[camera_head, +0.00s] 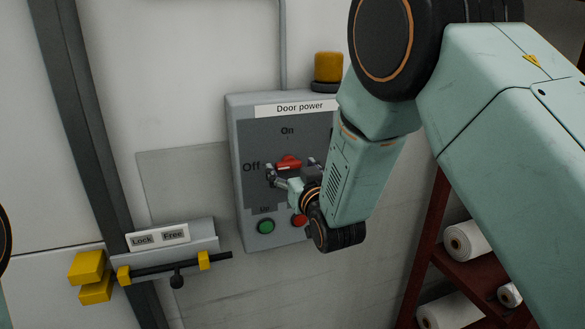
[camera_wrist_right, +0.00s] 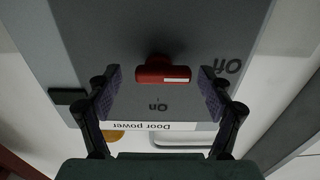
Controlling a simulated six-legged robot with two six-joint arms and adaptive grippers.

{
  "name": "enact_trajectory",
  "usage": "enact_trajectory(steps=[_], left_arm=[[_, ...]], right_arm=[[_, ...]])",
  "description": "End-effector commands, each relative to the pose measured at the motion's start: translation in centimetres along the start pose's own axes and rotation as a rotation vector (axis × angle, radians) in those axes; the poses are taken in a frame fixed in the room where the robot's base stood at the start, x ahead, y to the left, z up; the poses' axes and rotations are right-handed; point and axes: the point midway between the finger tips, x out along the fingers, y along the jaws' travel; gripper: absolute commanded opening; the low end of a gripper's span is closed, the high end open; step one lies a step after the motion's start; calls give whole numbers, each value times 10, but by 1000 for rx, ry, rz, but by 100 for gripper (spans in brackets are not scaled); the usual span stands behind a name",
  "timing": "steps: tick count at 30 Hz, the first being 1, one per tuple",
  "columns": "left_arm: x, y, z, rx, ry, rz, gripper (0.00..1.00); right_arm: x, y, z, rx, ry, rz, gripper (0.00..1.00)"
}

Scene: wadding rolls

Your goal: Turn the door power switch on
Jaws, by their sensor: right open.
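The door power box (camera_head: 245,115) is a grey wall panel with "On" at the top and "Off" at the left of its switch. The red switch handle (camera_head: 288,161) lies roughly level; its white mark faces the "Off" side in the right wrist view (camera_wrist_right: 162,73). My right gripper (camera_head: 292,174) is in front of the panel, open. In the wrist view its two pads (camera_wrist_right: 161,91) stand on either side of the handle, with gaps to both ends. I cannot tell the remaining depth to it. My left gripper is out of view.
A green button (camera_head: 266,227) and a red button (camera_head: 299,220) sit low on the panel. A yellow lamp (camera_head: 328,67) is above it. A door latch (camera_head: 170,265) labelled Lock and Free is at lower left. A rack with white rolls (camera_head: 466,241) stands at right.

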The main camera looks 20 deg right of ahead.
Motion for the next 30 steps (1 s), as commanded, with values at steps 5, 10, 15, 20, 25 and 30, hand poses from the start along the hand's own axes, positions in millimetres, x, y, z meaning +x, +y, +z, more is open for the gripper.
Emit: enact_trajectory(steps=[5, 10, 15, 20, 25, 30], left_arm=[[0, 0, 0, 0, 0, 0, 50], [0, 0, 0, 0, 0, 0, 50], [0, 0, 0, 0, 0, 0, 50], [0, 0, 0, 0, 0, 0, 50], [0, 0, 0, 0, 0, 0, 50], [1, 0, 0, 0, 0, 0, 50]], right_arm=[[0, 0, 0, 0, 0, -1, 76], [0, 0, 0, 0, 0, 0, 62], [0, 0, 0, 1, 0, 1, 47], [-1, 0, 0, 1, 0, 2, 34], [-1, 0, 0, 1, 0, 0, 26], [-1, 0, 0, 24, 1, 0, 26]])
